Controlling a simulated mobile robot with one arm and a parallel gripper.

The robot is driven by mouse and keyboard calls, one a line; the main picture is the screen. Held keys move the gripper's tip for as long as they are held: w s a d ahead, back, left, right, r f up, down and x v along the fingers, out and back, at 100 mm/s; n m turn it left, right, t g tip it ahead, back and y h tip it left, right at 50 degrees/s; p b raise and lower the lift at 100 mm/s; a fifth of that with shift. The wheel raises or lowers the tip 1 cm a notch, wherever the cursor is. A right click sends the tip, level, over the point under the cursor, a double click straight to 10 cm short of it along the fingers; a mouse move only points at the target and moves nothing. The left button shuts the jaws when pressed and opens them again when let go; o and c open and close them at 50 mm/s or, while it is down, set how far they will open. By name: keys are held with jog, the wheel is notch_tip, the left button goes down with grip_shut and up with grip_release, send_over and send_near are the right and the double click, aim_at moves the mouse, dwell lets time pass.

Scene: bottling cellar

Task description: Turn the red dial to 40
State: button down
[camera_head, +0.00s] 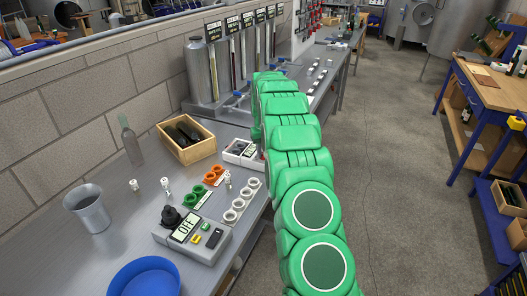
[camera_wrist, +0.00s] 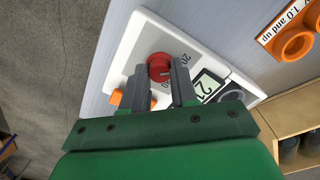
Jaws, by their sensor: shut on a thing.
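The red dial (camera_wrist: 159,67) is on a white box (camera_wrist: 140,48) in the wrist view. Marks are printed around it, and a "20" is readable. My gripper (camera_wrist: 165,67) has its two grey fingers on either side of the dial, shut on it. A display (camera_wrist: 207,85) on the box is partly hidden by a finger; it seems to begin with a 2, and the rest is unclear. In the head view the white box (camera_head: 238,154) stands on the bench beside my green arm, which hides the dial and my gripper.
A wooden crate (camera_head: 207,150) with dark bottles stands left of the box. Nearer are orange rings (camera_head: 214,174), white rings (camera_head: 232,215), a grey device reading OFF (camera_head: 217,241), a metal beaker (camera_head: 77,202) and a blue bowl (camera_head: 148,268). Metal tanks (camera_head: 207,68) stand behind.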

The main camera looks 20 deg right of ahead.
jog(key=shift+m, duration=2.4)
jog(key=shift+r, duration=0.1)
jog(key=c, duration=0.9)
grip_release()
jog(key=shift+r, duration=0.1)
notch_tip(320, 180, up, 7)
jog(key=shift+r, duration=0.2)
jog(key=shift+r, duration=0.1)
